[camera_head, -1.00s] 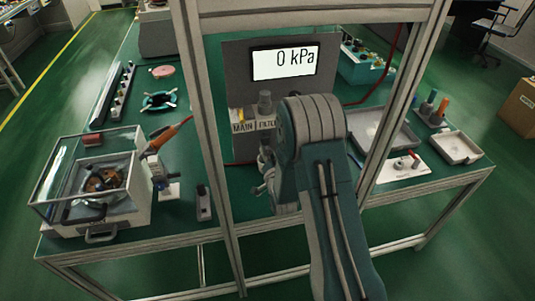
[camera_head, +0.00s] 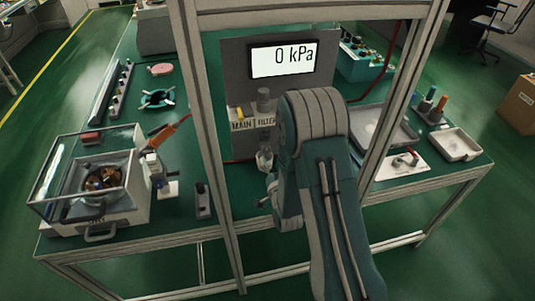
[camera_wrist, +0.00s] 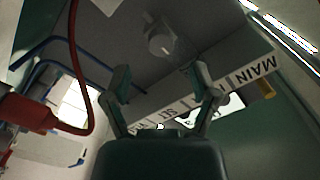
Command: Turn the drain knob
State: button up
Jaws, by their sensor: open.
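The filter unit stands on the front of the grey panel (camera_head: 235,65), with a grey cap (camera_head: 264,100) above the FILTER label and a pale bowl (camera_head: 264,160) below it. In the wrist view a pale round part (camera_wrist: 160,42), seemingly the bowl's underside, lies beyond my fingertips. I cannot clearly make out the drain knob on it. My gripper (camera_wrist: 156,72) is open and empty, its two fingers spread on either side below that part, apart from it. In the head view my arm mostly hides the gripper.
The display (camera_head: 284,60) reads 0 kPa. A metal frame post (camera_head: 205,130) stands left of my arm, another to the right. A red hose (camera_wrist: 75,60) passes left of my fingers. A yellow part (camera_head: 240,112) sits by the MAIN label. A clear-walled box (camera_head: 95,190) stands at left.

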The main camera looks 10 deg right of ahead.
jog(key=s, duration=0.6)
jog(key=shift+s, duration=0.1)
notch_tip(320, 180, up, 14)
jog(key=s+r+n+g, duration=0.1)
jog(key=s+n+g, duration=0.1)
jog(key=n+g, duration=0.3)
jog(key=s+r+n+g, duration=0.1)
jog(key=s+r+g, duration=0.2)
jog(key=s, duration=0.8)
jog(key=s+r+n+g, duration=0.1)
jog(key=s+r+g, duration=0.3)
jog(key=s, duration=0.7)
jog(key=shift+r+n, duration=0.4)
jog(key=shift+r, duration=0.1)
